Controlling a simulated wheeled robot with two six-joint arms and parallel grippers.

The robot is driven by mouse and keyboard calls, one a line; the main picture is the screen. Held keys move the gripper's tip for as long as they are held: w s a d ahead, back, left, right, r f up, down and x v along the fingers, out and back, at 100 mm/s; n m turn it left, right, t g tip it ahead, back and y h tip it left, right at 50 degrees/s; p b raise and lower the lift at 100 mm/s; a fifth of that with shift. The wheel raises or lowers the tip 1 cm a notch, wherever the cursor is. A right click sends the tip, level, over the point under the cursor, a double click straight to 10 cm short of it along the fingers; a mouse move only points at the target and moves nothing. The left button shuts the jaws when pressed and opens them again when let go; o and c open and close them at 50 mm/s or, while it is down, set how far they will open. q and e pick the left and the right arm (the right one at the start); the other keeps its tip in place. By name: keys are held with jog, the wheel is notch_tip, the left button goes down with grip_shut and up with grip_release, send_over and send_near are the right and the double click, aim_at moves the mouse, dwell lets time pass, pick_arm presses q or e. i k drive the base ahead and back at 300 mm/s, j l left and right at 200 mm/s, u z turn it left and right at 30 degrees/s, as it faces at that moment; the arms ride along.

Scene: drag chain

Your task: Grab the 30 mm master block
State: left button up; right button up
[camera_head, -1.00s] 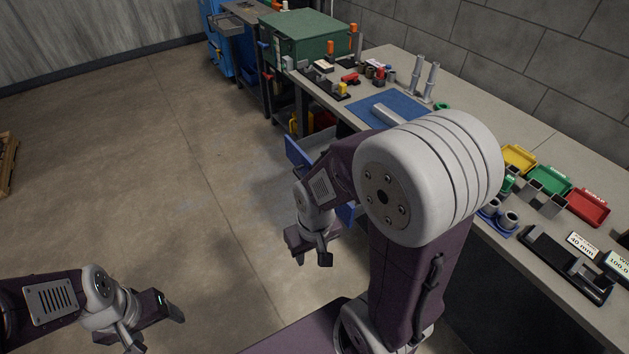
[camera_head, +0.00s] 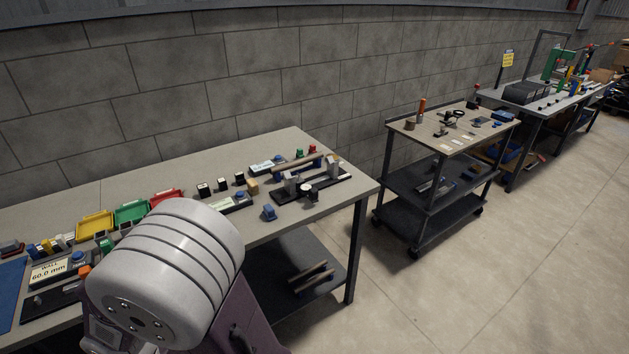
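Several small dark blocks with pale faces stand in a row on the workbench (camera_head: 330,211), among them a left block (camera_head: 203,190), a middle block (camera_head: 222,185) and a right block (camera_head: 239,179). A small tan block (camera_head: 253,190) sits just right of them. Their markings are too small to read, so I cannot tell whether any is the 30 mm master block. A large white and purple joint of my own arm fills the lower left and hides part of the bench. Neither of my grippers is in view.
Yellow (camera_head: 95,225), green (camera_head: 131,212) and red (camera_head: 166,198) trays line the bench's back. A display reading 60.0 mm (camera_head: 49,270) stands at left. A black fixture (camera_head: 312,188) is near the bench's right end. A shelved cart (camera_head: 450,140) stands beyond, with open floor in front.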

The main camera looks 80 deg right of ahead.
aim_at(221, 182)
jog(key=z, duration=1.95)
jog(key=i+j, duration=0.1)
jog(key=i, duration=0.5)
jog(key=i+j+z, duration=0.1)
jog(key=i, duration=0.55)
